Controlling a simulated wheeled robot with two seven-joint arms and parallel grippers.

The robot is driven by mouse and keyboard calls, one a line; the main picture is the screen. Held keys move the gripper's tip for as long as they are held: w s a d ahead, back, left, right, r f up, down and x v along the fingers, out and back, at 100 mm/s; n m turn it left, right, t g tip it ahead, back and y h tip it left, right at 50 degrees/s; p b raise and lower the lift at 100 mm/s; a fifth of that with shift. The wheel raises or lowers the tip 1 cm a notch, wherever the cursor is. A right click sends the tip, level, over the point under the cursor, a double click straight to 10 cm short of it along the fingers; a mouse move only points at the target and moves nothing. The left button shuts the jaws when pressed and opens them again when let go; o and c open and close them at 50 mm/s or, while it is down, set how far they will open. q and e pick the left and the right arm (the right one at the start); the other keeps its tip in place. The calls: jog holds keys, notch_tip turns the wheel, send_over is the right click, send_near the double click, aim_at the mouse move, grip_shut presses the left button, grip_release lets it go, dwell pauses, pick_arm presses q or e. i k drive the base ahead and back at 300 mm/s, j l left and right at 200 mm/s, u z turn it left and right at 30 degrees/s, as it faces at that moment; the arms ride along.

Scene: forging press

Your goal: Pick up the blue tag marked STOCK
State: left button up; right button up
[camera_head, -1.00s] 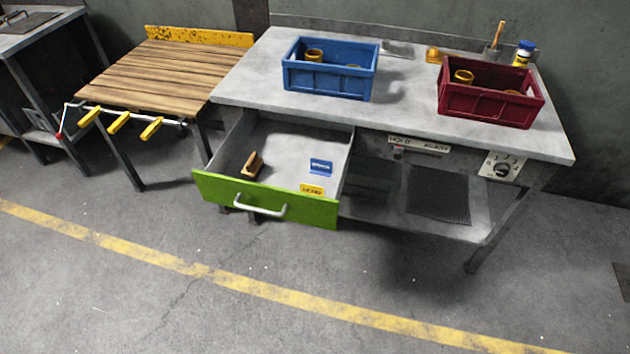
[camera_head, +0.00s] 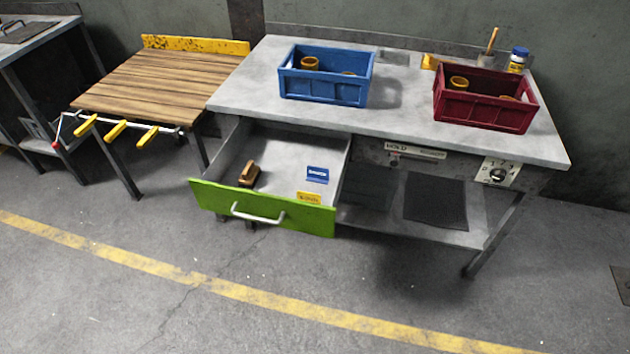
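A small blue tag (camera_head: 317,174) lies in the open drawer, toward its right side; its white lettering is too small to read. A yellow tag (camera_head: 309,197) lies just in front of it, near the drawer's green front. The open drawer (camera_head: 272,150) has a grey inside and a green front (camera_head: 215,197) with a pale bar handle. Neither of my grippers is in view.
A wooden block or brush (camera_head: 249,175) lies at the drawer's left. On the grey workbench (camera_head: 400,117) above stand a blue crate (camera_head: 322,88) and a dark red crate (camera_head: 483,108). A slatted wooden table (camera_head: 160,80) stands left. The floor in front is clear.

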aim_at(314, 175)
jog(key=i+l, duration=1.05)
jog(key=l, duration=0.3)
jog(key=u, duration=1.25)
